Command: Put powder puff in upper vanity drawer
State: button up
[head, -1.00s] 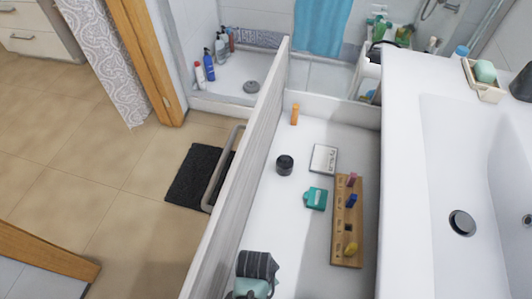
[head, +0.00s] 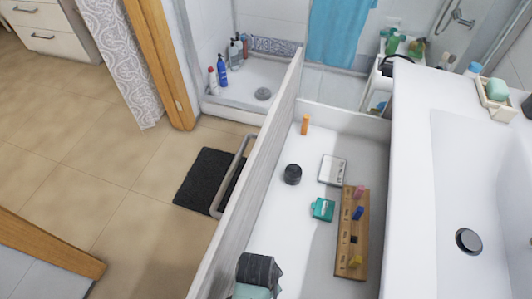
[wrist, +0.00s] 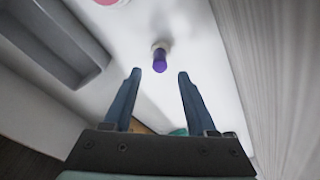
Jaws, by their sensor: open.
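The open vanity drawer (head: 281,222) fills the middle of the head view, beside the white washbasin. Its long front panel with a grey handle (head: 231,180) faces the floor on the left. My gripper (wrist: 155,75) is open and empty in the wrist view, its two dark blue fingers apart over a white surface. A purple item with a pale end (wrist: 160,60) lies just beyond the fingertips. A round pink thing (wrist: 106,2) is cut by the top edge; I cannot tell if it is the powder puff. No powder puff is clearly recognisable in the head view.
The drawer holds an orange stick (head: 305,124), a black jar (head: 293,174), a white case (head: 332,169), a teal item (head: 322,209) and a wooden holder (head: 352,236). Dark grey and teal shapes at its near end are unclear. A black mat (head: 207,178) lies outside.

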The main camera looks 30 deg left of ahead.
notch_tip(320, 180, up, 7)
jog(key=p, duration=0.1)
jog(key=shift+s+a, duration=0.15)
jog(key=shift+s, duration=0.25)
jog(key=w+a+r+n+t+y, duration=0.15)
jog(key=w+r+t, duration=0.55)
jog(key=w+r, duration=1.05)
jog(key=w+d+r+t+y, duration=0.1)
jog(key=w+r+t, duration=0.2)
jog(key=r, duration=0.5)
jog(key=w+d+r+t+y, duration=0.15)
jog(key=w+r, duration=0.25)
jog(key=r, duration=0.4)
jog(key=s+d+r+n+t+h, duration=0.1)
jog(key=d+r+t, duration=0.25)
jog(key=r, duration=0.85)
jog(key=s+d+r+n+t+h, duration=0.15)
jog(key=r+t, duration=0.35)
jog(key=r, duration=0.7)
jog(key=s+d+r+t, duration=0.2)
jog(key=s+r+t, duration=0.1)
jog(key=s+r, duration=0.2)
jog(key=s+d+r+t, duration=0.2)
jog(key=s+r+t, duration=0.1)
jog(key=r, duration=0.7)
jog(key=shift+s+h, duration=0.45)
jog(key=shift+s, duration=0.4)
jog(key=shift+d, duration=0.1)
